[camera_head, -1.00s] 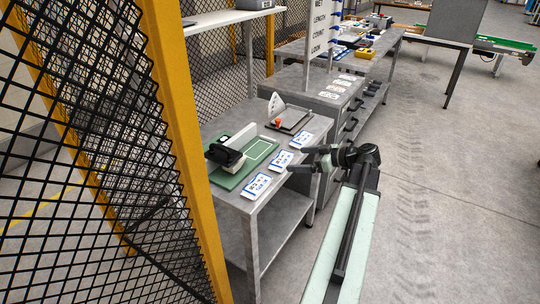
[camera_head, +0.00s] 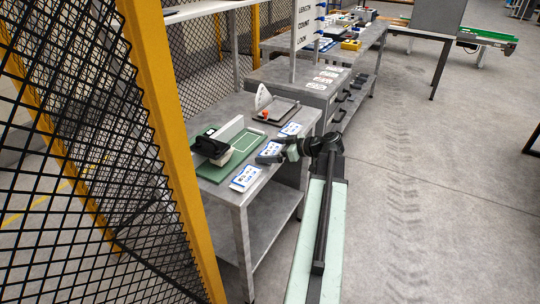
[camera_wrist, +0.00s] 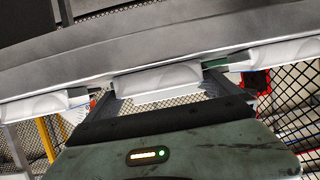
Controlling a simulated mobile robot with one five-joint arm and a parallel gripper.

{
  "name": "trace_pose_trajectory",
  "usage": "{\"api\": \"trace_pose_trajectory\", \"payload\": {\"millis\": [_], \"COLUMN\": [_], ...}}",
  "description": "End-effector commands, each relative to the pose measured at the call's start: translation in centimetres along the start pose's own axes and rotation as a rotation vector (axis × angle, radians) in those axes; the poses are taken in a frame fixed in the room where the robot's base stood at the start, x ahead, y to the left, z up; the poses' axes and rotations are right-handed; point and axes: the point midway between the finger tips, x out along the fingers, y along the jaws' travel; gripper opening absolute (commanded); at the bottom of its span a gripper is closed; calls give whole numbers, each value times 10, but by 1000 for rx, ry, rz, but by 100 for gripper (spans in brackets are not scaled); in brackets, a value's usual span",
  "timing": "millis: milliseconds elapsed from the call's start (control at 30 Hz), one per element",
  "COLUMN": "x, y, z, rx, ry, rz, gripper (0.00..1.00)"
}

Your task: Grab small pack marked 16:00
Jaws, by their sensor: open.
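Three small white packs with blue-edged labels lie in a row along the front edge of the grey table: a near pack (camera_head: 245,178), a middle pack (camera_head: 270,149) and a far pack (camera_head: 290,129). The printed times are too small to read, so I cannot tell which is marked 16:00. My gripper (camera_head: 268,157) is at the middle pack, partly covering it. In the wrist view my gripper (camera_wrist: 160,92) is open, with the middle pack (camera_wrist: 158,79) between its fingers or just beyond them. The other packs show at left (camera_wrist: 38,106) and right (camera_wrist: 285,53).
Behind the packs are a green board (camera_head: 245,147) with a black-and-white device (camera_head: 212,147), and a dark tray (camera_head: 277,110). A yellow post (camera_head: 165,130) with black mesh stands at left. Open floor (camera_head: 420,200) lies to the right.

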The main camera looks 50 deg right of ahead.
Motion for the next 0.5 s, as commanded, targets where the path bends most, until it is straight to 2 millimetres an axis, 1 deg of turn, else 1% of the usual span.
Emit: {"api": "trace_pose_trajectory", "payload": {"millis": [33,67,100,200,500], "x": [0,0,0,-1,-2], "y": [0,0,0,0,0], "z": [0,0,0,0,-3], "rx": [0,0,0,0,0], "ry": [0,0,0,0,1], "rz": [0,0,0,0,0], "gripper": [100,92,81,54,54]}}
